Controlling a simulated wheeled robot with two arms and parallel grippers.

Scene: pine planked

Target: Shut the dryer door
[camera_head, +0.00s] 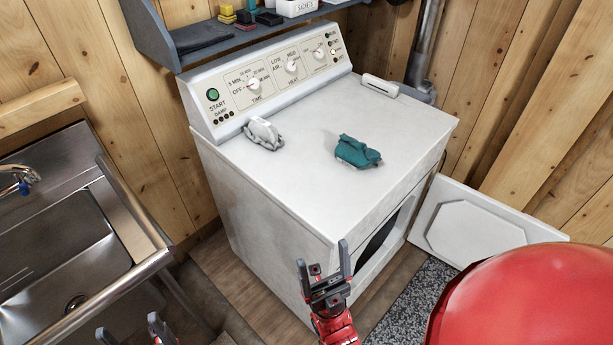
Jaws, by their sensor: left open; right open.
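The white dryer (290,180) stands in the middle, its front facing the lower right. Its door (480,228) is wide open, swung out to the right, with its inner panel facing me. My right gripper (323,256) is open and empty, upright in front of the dryer's near front corner in the picture, to the left of the opening and well apart from the door. My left gripper (130,328) is open at the bottom left edge; only its fingertips show, near the sink.
A metal sink (60,265) with a rail stands at the left. A teal cloth (357,152) and a grey-white cloth (263,133) lie on the dryer top. A shelf (152,38) hangs above. A speckled mat (405,300) lies on the floor below the door. Wooden walls stand behind.

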